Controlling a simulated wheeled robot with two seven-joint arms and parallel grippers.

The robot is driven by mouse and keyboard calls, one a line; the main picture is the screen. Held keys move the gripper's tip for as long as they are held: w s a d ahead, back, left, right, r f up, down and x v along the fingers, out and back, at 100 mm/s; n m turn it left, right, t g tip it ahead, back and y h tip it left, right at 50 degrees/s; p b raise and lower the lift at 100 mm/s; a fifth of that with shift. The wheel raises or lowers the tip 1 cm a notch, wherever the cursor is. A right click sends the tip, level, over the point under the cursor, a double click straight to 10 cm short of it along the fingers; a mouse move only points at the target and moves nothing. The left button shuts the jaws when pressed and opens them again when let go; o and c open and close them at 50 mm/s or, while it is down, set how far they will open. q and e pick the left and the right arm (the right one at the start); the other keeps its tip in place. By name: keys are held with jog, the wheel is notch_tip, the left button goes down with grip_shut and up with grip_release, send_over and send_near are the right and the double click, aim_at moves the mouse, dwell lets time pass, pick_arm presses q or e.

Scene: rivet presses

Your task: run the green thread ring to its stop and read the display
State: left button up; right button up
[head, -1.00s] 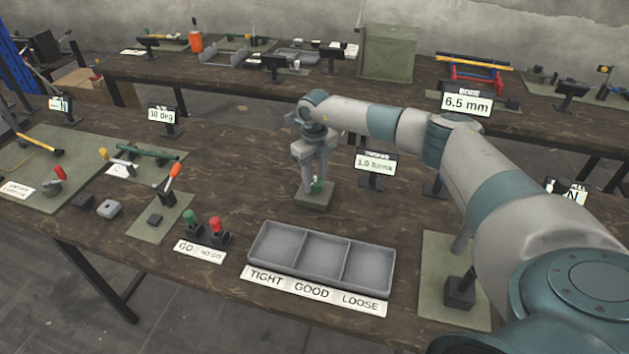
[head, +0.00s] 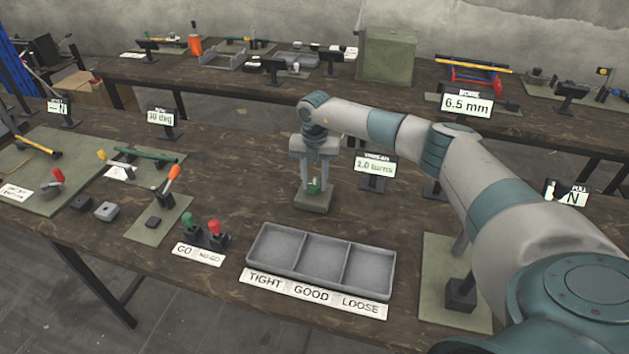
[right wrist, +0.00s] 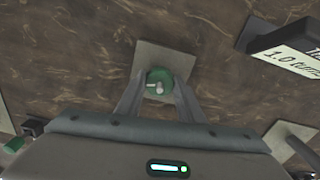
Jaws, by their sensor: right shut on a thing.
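The green thread ring (head: 314,187) sits on a small grey base block (head: 314,203) on the near table. It also shows in the right wrist view (right wrist: 160,79), round and green with a pale pin at its middle, over a square plate (right wrist: 178,59). My right gripper (head: 313,184) points straight down and is shut on the ring, one finger at each side. In the right wrist view its fingers (right wrist: 159,90) flank the ring. The display (head: 375,167) stands just right of the ring and reads 1.0 turns. My left gripper is not in view.
A grey three-part tray (head: 271,285) labelled TIGHT, GOOD, LOOSE lies in front of the ring. Green and red GO and NO-GO gauges (head: 202,234) stand to its left. Other displays read 6.5 mm (head: 466,104) and 30 deg (head: 161,118). Bare table lies left of the ring.

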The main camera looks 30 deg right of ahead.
aim_at(315, 183)
jog(key=shift+m, duration=0.6)
jog(key=o, duration=1.1)
jog(key=shift+c, duration=0.2)
pick_arm(q)
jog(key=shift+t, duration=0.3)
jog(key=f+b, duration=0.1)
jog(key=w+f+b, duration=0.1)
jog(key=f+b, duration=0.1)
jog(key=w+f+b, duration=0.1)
jog(key=b, duration=0.1)
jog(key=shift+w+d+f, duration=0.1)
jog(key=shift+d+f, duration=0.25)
pick_arm(e)
notch_tip(315, 183, up, 18)
jog(key=shift+f, duration=0.25)
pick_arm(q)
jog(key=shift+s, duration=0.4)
